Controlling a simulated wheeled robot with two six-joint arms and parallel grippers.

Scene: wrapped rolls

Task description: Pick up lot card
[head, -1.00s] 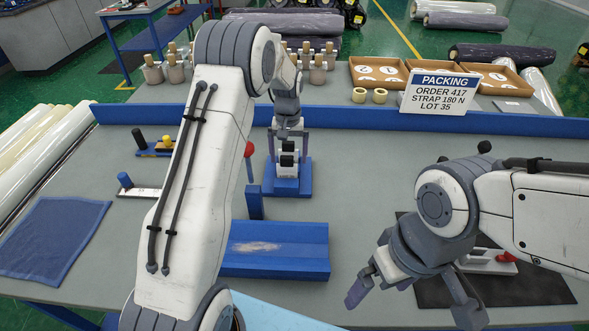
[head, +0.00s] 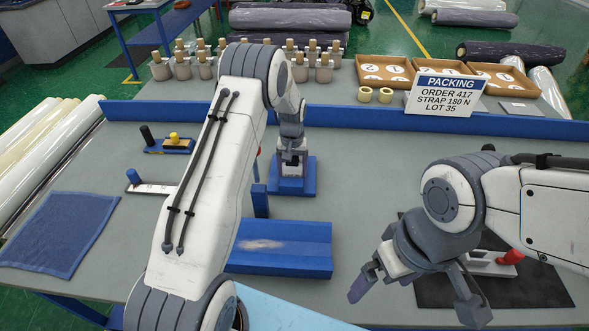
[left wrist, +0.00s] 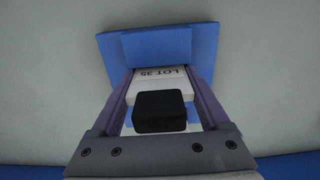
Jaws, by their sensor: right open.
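The white lot card (left wrist: 158,75), printed "LOT 35", shows in the left wrist view, upside down, against a blue holder (left wrist: 156,45). In the head view the blue holder (head: 307,183) stands on the table behind the blue trough; the card there is mostly hidden by my gripper. My left gripper (head: 291,160) is down at the holder. In the left wrist view its fingers (left wrist: 159,90) lie either side of the card, very near its edges; whether they press on it is unclear. A black block (left wrist: 160,112) is between them. My right gripper (head: 416,300) is open and empty over the front right.
A blue trough (head: 285,262) lies in front of the holder. A dark mat (head: 520,290) with a red-knobbed tool is under my right arm. A blue cloth (head: 55,235) lies at left. The packing sign (head: 438,97) stands at the back. Grey table is free at centre right.

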